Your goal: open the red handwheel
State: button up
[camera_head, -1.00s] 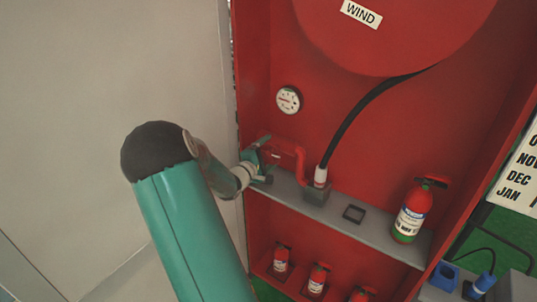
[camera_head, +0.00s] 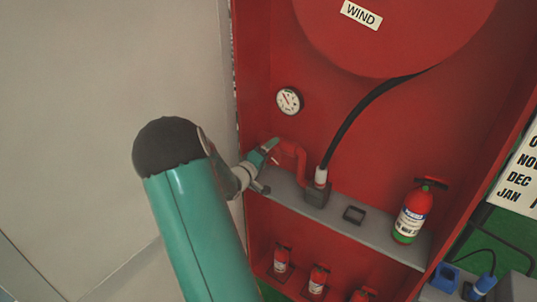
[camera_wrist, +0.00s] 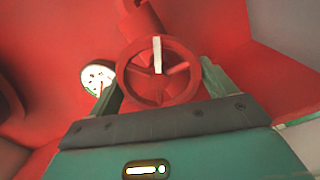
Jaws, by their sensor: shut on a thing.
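The red handwheel (camera_wrist: 127,87) is a round, spoked wheel with a pale mark running from its hub to the upper rim in the wrist view. My gripper (camera_wrist: 159,82) has one finger on each side of the wheel and is shut on its rim. In the head view my gripper (camera_head: 268,153) is at the left end of a red pipe (camera_head: 297,152), above the grey shelf. The wheel itself is mostly hidden behind my gripper there.
A round white gauge (camera_head: 289,101) is on the red cabinet's back wall. A black hose (camera_head: 355,112) runs down to a fitting on the shelf (camera_head: 385,232). A fire extinguisher (camera_head: 413,211) stands at the shelf's right; several smaller ones are below. A pale wall is at left.

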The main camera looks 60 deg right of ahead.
jog(key=shift+w, duration=0.1)
jog(key=o, duration=0.9)
jog(key=shift+c, duration=0.2)
jog(key=shift+a, duration=0.1)
jog(key=w+a, duration=0.2)
jog(key=a, duration=1.1)
jog(key=shift+a, duration=0.25)
jog(key=s+a+r+n+t+y, duration=0.1)
jog(key=a+y, duration=0.5)
jog(key=a, duration=0.8)
jog(key=s+a+r+n+t+y, duration=0.1)
jog(key=a+r+t+y, duration=0.3)
jog(key=a, duration=1.1)
jog(key=s+a+r+n+t+y, duration=0.1)
jog(key=a+r+n+t+y, duration=0.2)
jog(key=a, duration=1.2)
notch_tip(320, 180, up, 3)
jog(key=y, duration=0.4)
jog(key=shift+f+n+y, duration=0.15)
jog(key=shift+n+y, duration=0.15)
jog(key=shift+y, duration=0.1)
